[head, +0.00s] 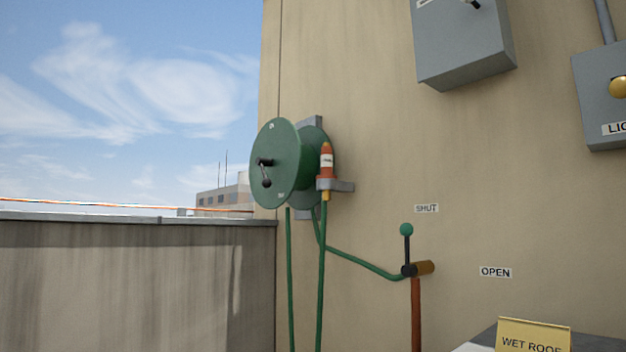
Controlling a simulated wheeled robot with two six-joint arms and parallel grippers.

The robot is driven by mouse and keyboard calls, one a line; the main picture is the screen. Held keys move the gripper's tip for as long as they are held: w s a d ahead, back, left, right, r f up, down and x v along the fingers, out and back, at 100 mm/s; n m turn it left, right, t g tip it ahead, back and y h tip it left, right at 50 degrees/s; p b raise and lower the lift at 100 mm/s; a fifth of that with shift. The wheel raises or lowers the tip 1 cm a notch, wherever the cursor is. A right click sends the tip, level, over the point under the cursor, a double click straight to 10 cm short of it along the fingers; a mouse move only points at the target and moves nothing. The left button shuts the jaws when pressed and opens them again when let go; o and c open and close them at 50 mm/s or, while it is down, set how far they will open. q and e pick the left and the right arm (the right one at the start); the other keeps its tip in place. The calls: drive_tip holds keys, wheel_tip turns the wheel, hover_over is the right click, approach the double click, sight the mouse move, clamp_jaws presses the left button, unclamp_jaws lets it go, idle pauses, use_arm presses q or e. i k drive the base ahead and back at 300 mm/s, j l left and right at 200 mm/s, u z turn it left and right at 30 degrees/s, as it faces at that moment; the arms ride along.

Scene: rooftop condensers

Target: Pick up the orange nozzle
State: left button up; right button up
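The orange nozzle (327,162) stands upright in a grey holder (343,186) on the wall, with a pale label band around its middle. A green hose (321,265) hangs down from its lower end. The nozzle is just in front of the right side of the green hose reel (276,165). Neither of my grippers shows in the head view.
A valve with a green-knobbed lever (407,245) stands on a rust-brown pipe (416,312), between SHUT and OPEN labels. A yellow wet roof sign (533,337) is at the lower right. Grey boxes (462,45) hang above. A parapet (130,285) runs along the left.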

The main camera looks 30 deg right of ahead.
sight(326, 151)
drive_tip(key=i+z, duration=0.15)
drive_tip(key=z, duration=0.3)
drive_tip(key=i+z, duration=0.2)
drive_tip(key=z, duration=0.25)
drive_tip(key=i+j+z, duration=0.15)
drive_tip(key=z, duration=0.3)
